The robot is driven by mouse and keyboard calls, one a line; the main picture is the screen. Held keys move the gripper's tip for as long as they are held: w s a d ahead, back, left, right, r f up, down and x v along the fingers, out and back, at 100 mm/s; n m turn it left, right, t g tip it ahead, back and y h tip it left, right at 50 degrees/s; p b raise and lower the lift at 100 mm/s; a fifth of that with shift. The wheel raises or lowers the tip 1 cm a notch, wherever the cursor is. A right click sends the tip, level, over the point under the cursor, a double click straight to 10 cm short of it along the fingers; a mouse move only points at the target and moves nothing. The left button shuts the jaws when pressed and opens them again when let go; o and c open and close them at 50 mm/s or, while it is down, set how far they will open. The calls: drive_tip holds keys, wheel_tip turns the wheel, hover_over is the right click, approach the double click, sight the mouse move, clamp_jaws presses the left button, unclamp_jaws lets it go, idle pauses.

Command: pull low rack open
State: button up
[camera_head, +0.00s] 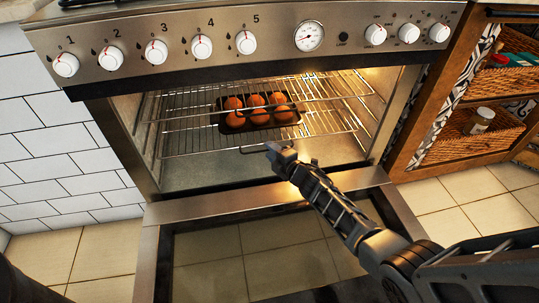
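The oven (160,190) stands with its door (200,207) folded down. Two wire racks show inside its lit cavity. The low rack (195,146) reaches toward the opening, below the upper rack (345,88). A dark tray (236,128) with several round brown items sits in the middle, seen through the wires; I cannot tell surely which rack bears it. My gripper (276,151) is at the front edge of the low rack, near its middle. The fingers are small and seen from behind, so I cannot tell whether they touch or grip the rack.
The control panel (275,35) with white knobs overhangs the opening. A wooden shelf unit (420,130) with wicker baskets (480,130) and a jar (478,121) stands at right. A white tiled wall (50,130) is at left. Space above the lowered door is clear except for my arm.

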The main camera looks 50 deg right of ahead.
drive_tip(key=shift+b+x, duration=0.35)
drive_tip(key=shift+x, duration=0.5)
drive_tip(key=c, duration=0.6)
clamp_jaws()
drive_tip(key=shift+a+f, duration=0.1)
drive_tip(key=shift+f, duration=0.05)
